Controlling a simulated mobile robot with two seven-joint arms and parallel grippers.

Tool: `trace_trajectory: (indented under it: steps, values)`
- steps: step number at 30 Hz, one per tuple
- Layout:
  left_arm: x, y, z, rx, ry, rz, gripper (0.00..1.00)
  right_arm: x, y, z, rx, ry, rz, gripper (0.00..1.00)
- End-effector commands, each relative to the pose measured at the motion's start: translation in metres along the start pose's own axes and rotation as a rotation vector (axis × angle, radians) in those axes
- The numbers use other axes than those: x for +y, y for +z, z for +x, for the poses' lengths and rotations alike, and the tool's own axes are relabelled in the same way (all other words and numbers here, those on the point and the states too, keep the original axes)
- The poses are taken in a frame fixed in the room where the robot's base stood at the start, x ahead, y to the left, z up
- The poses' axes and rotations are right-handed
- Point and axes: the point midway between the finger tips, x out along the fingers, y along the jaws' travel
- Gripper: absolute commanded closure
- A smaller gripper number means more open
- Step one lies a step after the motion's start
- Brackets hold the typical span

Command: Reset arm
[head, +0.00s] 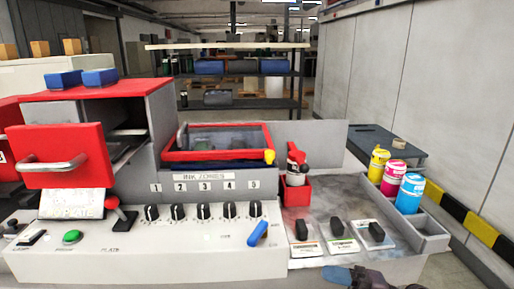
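Part of a gripper, apparently my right gripper (366,279), shows at the bottom edge, in front of the machine and below the black-handled switches (338,228). It is cut off by the frame, and I cannot tell whether its fingers are open or shut. No object shows in it. My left gripper is not in view. The machine panel (190,262) has a blue lever (258,233) tilted at its right end and a red-knobbed lever (119,213) at its left. A row of black knobs (204,211) sits under the "INK ZONES" label.
Yellow (378,165), magenta (394,178) and cyan (410,194) bottles stand in a grey tray at the right. A red-capped bottle (297,165) stands in a red holder. A red drawer front (60,155) juts out at the left. A wall stands at the right.

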Motion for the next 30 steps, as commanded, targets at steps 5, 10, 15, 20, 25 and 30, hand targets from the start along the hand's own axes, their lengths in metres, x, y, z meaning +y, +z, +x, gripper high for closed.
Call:
trace_trajectory:
  steps: [5,10,15,20,25,30]
  values:
    - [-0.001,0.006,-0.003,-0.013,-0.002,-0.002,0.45,-0.021,0.021,-0.03,-0.311,0.327,0.246,0.45]
    - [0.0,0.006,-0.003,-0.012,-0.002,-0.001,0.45,-0.068,0.038,-0.083,-0.656,0.546,0.509,0.45]
    - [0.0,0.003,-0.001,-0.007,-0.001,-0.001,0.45,-0.144,0.032,-0.142,-1.012,0.676,0.807,0.45]
    - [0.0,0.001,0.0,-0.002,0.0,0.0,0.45,-0.21,0.005,-0.181,-1.258,0.717,1.053,0.45]
    - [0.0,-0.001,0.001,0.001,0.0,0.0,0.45,-0.248,-0.019,-0.198,-1.384,0.721,1.204,0.45]
    - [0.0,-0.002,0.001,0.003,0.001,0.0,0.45,-0.257,-0.026,-0.202,-1.413,0.719,1.243,0.45]
